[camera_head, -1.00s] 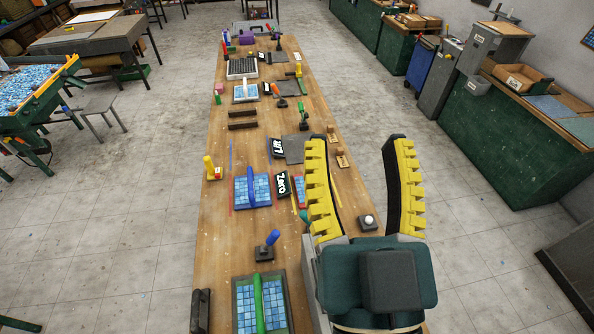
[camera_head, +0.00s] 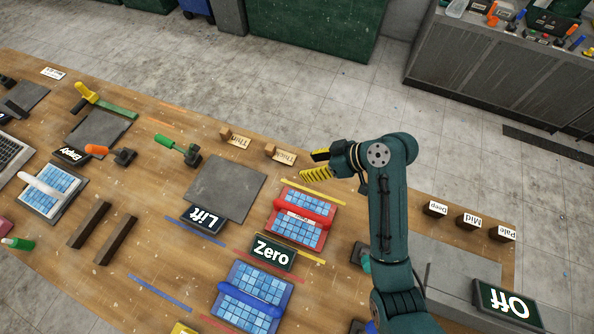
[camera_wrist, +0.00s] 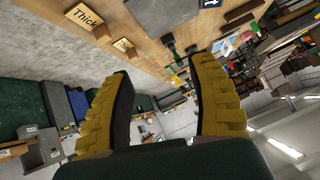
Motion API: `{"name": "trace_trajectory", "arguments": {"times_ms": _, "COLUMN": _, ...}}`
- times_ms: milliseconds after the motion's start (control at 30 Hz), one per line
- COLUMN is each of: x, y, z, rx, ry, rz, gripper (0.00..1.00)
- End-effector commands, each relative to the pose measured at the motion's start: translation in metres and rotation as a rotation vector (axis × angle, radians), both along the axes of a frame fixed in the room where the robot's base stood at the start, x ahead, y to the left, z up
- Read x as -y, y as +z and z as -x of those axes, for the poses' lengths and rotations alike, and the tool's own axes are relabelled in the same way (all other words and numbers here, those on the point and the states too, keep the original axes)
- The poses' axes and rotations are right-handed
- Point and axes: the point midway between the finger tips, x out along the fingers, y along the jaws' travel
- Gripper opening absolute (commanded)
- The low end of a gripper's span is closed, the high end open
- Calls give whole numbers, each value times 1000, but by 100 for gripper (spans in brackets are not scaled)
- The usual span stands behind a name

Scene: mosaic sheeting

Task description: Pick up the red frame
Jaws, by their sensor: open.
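The red frame (camera_head: 290,228) lies on the wooden table around a sheet of blue mosaic tiles, with a red bar across its middle. It is in the middle of the head view. My gripper (camera_head: 308,166) is up and to the right of it in that view, apart from it, with yellow ribbed fingers. In the wrist view my gripper (camera_wrist: 165,100) is open, with nothing between the fingers. The red frame does not show in the wrist view.
A blue frame (camera_head: 247,304) with tiles lies below the red frame, beside the "Zero" sign (camera_head: 272,253). A grey plate (camera_head: 225,187) and a "Lift" sign (camera_head: 203,219) are to its left. Wooden blocks with "Thick" (camera_head: 285,156) and "Thin" (camera_head: 240,141) cards stand along the far edge.

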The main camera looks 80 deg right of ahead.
Motion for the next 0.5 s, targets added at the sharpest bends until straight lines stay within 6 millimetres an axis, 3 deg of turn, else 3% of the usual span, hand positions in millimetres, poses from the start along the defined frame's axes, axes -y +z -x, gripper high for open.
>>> {"name": "trace_trajectory", "arguments": {"times_ms": 33, "x": -3, "y": -46, "z": 42, "rx": 5, "ry": -20, "rz": -89, "gripper": 59}}
{"name": "trace_trajectory", "arguments": {"times_ms": 100, "x": -17, "y": -77, "z": 81, "rx": 44, "ry": -14, "rz": -178, "gripper": 59}}
{"name": "trace_trajectory", "arguments": {"times_ms": 200, "x": -36, "y": -100, "z": 115, "rx": 116, "ry": -7, "rz": -254, "gripper": 59}}
{"name": "trace_trajectory", "arguments": {"times_ms": 333, "x": -50, "y": -109, "z": 131, "rx": 174, "ry": 1, "rz": -289, "gripper": 59}}
{"name": "trace_trajectory", "arguments": {"times_ms": 500, "x": -57, "y": -121, "z": 108, "rx": 180, "ry": 9, "rz": -296, "gripper": 59}}
